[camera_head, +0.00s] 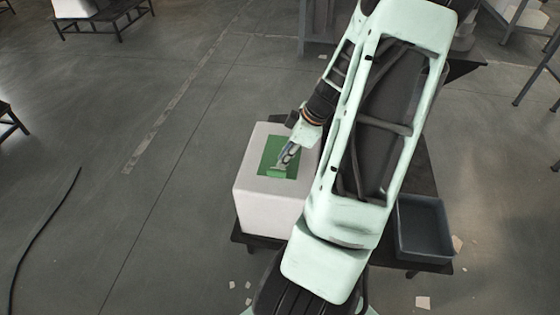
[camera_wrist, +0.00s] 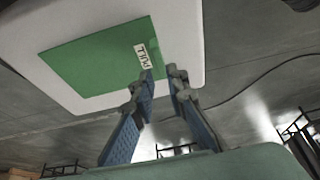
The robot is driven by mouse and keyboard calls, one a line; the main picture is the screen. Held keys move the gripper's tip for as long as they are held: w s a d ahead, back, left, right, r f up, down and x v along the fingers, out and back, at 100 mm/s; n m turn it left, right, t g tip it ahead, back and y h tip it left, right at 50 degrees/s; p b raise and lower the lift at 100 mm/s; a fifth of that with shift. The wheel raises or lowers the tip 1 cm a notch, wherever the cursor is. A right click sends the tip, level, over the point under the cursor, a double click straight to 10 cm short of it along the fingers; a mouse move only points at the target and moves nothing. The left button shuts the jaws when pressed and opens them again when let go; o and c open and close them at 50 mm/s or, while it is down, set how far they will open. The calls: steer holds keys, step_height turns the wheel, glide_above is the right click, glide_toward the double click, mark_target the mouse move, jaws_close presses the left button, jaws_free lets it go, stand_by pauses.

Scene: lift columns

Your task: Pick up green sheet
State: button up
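The green sheet (camera_head: 268,158) lies on the top face of a white block (camera_head: 265,210) in the head view. It also shows in the wrist view (camera_wrist: 90,65), with a small white label (camera_wrist: 142,58) reading "PULL" near its edge. My gripper (camera_head: 282,165) is over the sheet, close to its near edge. The left fingertip is right beside the label. Whether the fingertips touch the sheet cannot be told.
The white block stands on a dark low table (camera_head: 420,180), which also bears a grey open bin (camera_head: 423,228) at the right. My arm hides much of the table. Small pale scraps lie on the floor. A black cable (camera_head: 40,230) runs along the open floor at left.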

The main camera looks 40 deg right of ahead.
mark_target(278, 170)
steer(key=b+x, duration=0.1)
steer(key=x, duration=0.5)
steer(key=shift+s+d+f+b, duration=0.1)
steer(key=shift+d+f+b, duration=0.1)
steer(key=shift+b, duration=0.2)
steer(key=shift+r, duration=0.1)
jaws_close()
